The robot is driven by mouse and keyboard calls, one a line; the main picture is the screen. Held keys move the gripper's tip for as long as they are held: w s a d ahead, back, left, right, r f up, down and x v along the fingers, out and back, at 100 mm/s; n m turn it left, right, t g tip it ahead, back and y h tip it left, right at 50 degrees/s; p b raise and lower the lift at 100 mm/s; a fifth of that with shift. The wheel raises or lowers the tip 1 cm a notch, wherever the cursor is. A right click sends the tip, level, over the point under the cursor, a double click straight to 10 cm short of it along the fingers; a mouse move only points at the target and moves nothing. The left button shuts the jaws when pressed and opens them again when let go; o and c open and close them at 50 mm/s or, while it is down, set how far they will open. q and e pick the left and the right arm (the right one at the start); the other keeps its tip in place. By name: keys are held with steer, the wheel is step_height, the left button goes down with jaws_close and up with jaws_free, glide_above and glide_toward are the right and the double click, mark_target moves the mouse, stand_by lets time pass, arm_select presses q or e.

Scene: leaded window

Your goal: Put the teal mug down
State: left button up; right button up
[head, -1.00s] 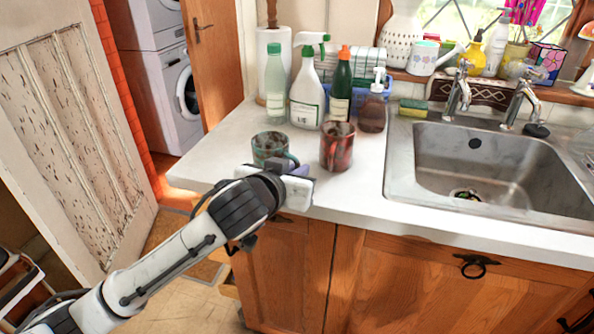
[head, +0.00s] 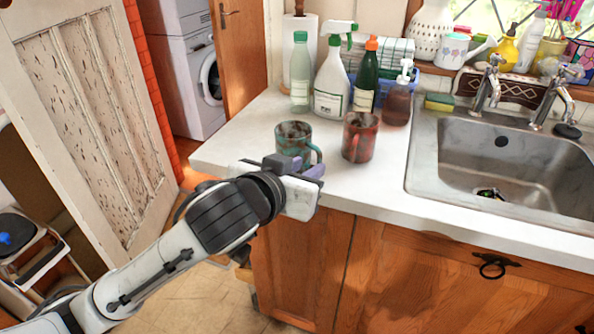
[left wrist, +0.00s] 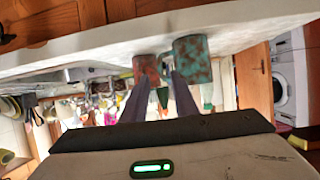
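The teal mug (head: 293,140), mottled with brown, stands upright on the white counter near its front left edge. Its handle points right in the head view. In the left wrist view, which is upside down, the teal mug (left wrist: 193,57) shows its base against the counter. My left gripper (head: 299,165) is open just in front of the mug, its two purple-grey fingers apart. In the left wrist view the fingers (left wrist: 155,88) point toward the handle side; whether they still flank the handle is hard to tell. My right gripper is not in view.
A red-brown mug (head: 361,137) stands close right of the teal mug. Behind are a spray bottle (head: 331,88), a green bottle (head: 366,78) and a soap pump (head: 397,100). The steel sink (head: 425,160) is at right. Bare counter (head: 235,140) lies left of the mug.

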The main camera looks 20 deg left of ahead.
arm_select(q)
steer(key=s+d+f+m+g+h, duration=0.1)
steer(key=s+f, duration=0.3)
steer(key=f, duration=0.5)
steer(key=s+f+g+h, duration=0.1)
steer(key=s+f+g, duration=0.15)
steer(key=f, duration=0.65)
steer(key=s+a+f+g+y, duration=0.1)
steer(key=s+a+f, duration=0.2)
steer(key=s+f, duration=1.4)
step_height(320, 180, down, 2)
steer(key=shift+s+f, duration=0.15)
steer(key=shift+s, duration=0.15)
